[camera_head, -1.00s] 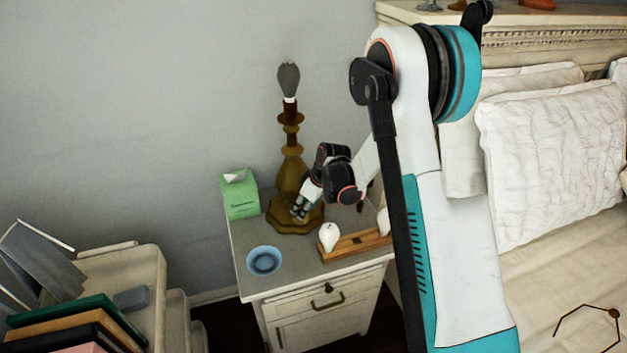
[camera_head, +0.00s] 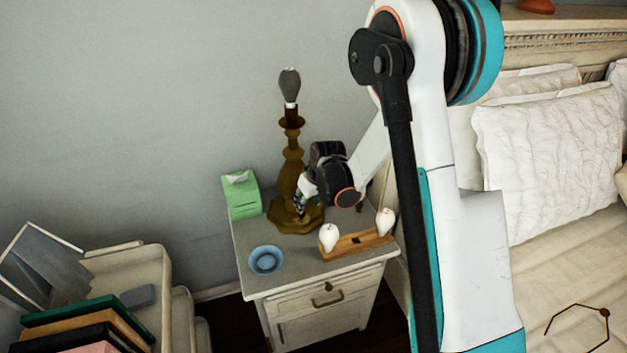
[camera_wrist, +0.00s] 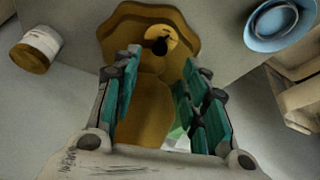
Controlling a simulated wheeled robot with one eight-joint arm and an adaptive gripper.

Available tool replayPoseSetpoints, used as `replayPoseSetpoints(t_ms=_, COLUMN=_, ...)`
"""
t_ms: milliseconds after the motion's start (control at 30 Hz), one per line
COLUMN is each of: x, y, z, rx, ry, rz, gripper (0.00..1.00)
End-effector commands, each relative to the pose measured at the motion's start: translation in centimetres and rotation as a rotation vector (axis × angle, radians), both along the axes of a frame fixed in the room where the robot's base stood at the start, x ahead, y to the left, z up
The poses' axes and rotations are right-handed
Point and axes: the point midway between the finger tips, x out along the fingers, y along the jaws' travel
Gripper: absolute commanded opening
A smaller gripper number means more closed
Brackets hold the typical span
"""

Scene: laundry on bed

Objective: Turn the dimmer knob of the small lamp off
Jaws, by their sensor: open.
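The small lamp (camera_head: 289,182) stands on the nightstand, with a brown-gold turned body, a scalloped base and a bare grey bulb on top. In the wrist view its body and base (camera_wrist: 112,30) fill the middle. A dark dimmer knob (camera_wrist: 159,45) shows on the lamp's base, beyond the fingertips. My gripper (camera_head: 301,206) is at the lamp's lower right side, close above the base. In the wrist view my gripper (camera_wrist: 160,82) is open, its teal-padded fingers on either side of the lamp body. The fingers look empty; whether they touch the lamp cannot be told.
On the nightstand (camera_head: 252,284), a green tissue box (camera_head: 241,197) stands left of the lamp and a blue bowl (camera_head: 266,260) in front. A wooden tray (camera_head: 356,246) with two white pear-shaped objects is at front right. The bed (camera_head: 570,260) is to the right.

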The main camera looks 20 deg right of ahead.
Motion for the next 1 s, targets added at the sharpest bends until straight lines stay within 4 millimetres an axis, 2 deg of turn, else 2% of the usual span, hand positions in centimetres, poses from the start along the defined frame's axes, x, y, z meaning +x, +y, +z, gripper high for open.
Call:
replayPoseSetpoints(t_ms=33, x=-0.4, y=-0.1, z=1.2, rx=0.000, ry=0.000, rz=0.000, gripper=0.40)
replayPoseSetpoints(t_ms=300, x=-2.2, y=-0.6, z=5.6, rx=0.000, ry=0.000, rz=0.000, gripper=0.40)
replayPoseSetpoints(t_ms=1000, x=-7.1, y=0.2, z=12.8, rx=-0.002, ry=-0.047, rz=-0.064, gripper=0.40)
